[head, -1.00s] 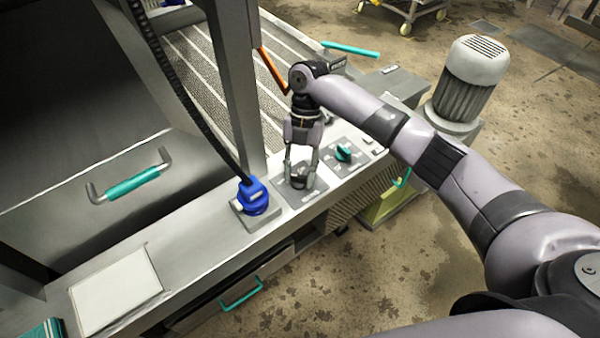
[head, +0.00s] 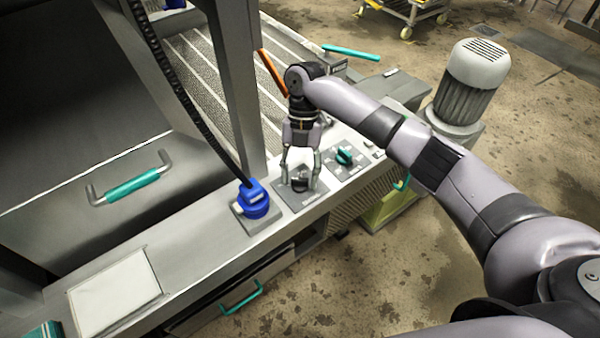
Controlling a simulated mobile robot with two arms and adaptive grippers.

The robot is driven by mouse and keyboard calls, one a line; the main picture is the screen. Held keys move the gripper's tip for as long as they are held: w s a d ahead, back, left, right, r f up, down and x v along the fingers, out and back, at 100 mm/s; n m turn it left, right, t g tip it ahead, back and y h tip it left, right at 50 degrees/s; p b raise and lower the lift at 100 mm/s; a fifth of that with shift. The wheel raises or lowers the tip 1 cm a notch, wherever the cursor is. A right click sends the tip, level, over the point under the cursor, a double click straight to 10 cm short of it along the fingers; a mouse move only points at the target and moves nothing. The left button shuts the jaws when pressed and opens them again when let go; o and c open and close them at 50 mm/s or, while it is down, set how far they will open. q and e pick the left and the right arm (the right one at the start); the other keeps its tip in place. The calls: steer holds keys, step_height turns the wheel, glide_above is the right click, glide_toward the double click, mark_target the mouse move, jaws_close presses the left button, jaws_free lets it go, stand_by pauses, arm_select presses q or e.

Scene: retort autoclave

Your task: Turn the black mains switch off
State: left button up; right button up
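The black mains switch (head: 299,185) sits on a grey square plate (head: 290,197) on the metal ledge, between a blue plug and a teal knob. My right gripper (head: 299,184) points down over it, with one finger on each side of the switch. The fingers are spread apart; a gap seems to show between them and the switch, so I see no firm hold. The exact handle angle is too small to tell. My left gripper is not in view.
A blue plug (head: 254,198) with a black cable stands just left of the switch. A teal rotary knob (head: 344,157) is close on its right. A metal post (head: 236,90) rises behind. A grey motor (head: 468,85) stands at the right. A white panel (head: 114,292) lies at the ledge's left end.

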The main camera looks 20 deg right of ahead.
steer(key=shift+o, duration=0.7)
steer(key=v, duration=1.2)
